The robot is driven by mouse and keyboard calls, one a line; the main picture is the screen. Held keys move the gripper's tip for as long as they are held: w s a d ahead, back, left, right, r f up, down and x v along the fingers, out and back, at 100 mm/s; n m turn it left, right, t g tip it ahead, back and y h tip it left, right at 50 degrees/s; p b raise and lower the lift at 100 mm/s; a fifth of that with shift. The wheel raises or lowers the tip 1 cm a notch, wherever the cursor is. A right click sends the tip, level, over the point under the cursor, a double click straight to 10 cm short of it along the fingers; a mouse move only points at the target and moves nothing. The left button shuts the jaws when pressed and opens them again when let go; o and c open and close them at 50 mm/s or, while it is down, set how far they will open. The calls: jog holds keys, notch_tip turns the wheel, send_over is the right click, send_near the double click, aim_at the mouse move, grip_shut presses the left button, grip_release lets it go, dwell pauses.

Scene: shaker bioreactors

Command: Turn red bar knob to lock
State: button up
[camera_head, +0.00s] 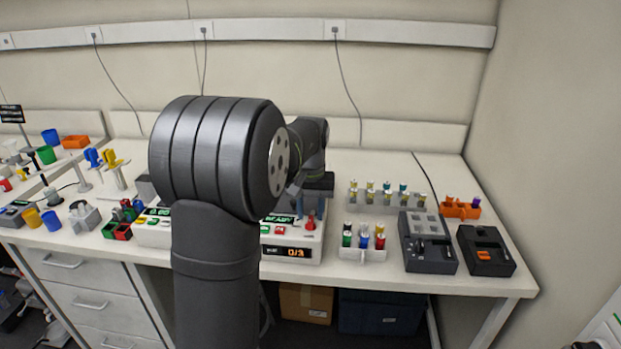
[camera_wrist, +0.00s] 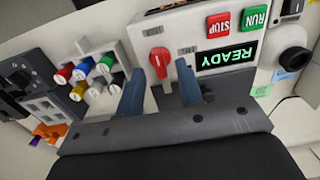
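The red bar knob (camera_wrist: 158,62) sits on the light panel of a device, beside the READY display (camera_wrist: 228,57). Its bar stands nearly upright in the wrist view, leaning slightly. The knob also shows small in the head view (camera_head: 311,221), on the device front. My gripper (camera_wrist: 160,72) is open, with its two blue fingers apart. The fingertips lie to the left and right of the knob's lower end in the wrist view, with gaps on both sides. I cannot tell how far the tips are from the panel. In the head view my arm hides much of the device.
A red STOP button (camera_wrist: 218,25) and a green RUN button (camera_wrist: 255,17) are near the knob. A white rack (camera_head: 362,254) of coloured-capped vials and two dark devices (camera_head: 428,243) (camera_head: 487,251) stand to the right. Another vial rack (camera_head: 388,207) is behind.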

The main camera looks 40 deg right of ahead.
aim_at(310, 219)
notch_tip(310, 219, up, 16)
jog(key=shift+f, duration=0.2)
dwell(0.5)
notch_tip(310, 219, down, 18)
jog(key=shift+r, duration=0.25)
dwell(0.3)
